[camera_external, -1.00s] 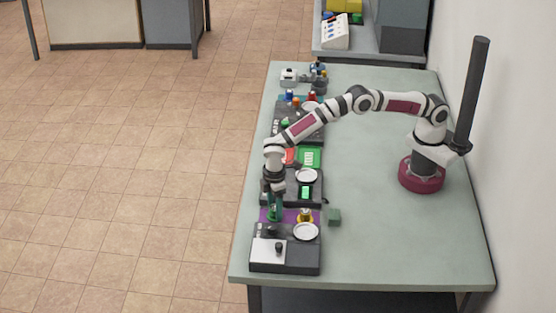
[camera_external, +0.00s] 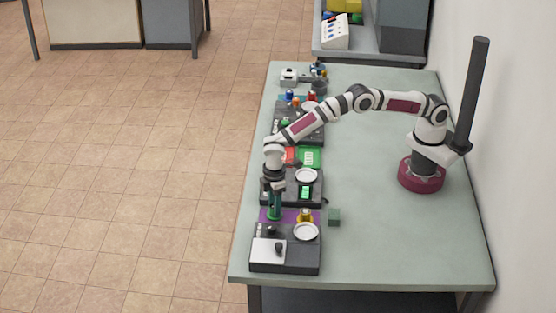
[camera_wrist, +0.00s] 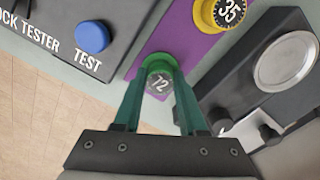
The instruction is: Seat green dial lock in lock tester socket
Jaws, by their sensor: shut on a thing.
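My gripper (camera_wrist: 160,85) is shut on the green dial lock (camera_wrist: 158,62), which shows the number 72 on its dark face in the wrist view. In the external view my gripper (camera_external: 274,212) points down at the purple mat (camera_external: 287,211), with the green lock (camera_external: 273,217) between its fingertips. I cannot tell whether the lock touches the mat. The lock tester (camera_wrist: 60,40), a dark box with white lettering and a blue TEST button (camera_wrist: 92,36), is at the upper left of the wrist view. Its socket is not clearly visible.
A yellow dial lock (camera_wrist: 222,10) marked 35 stands on the purple mat. A dark device with a round pale plate (camera_wrist: 287,62) is to the right.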

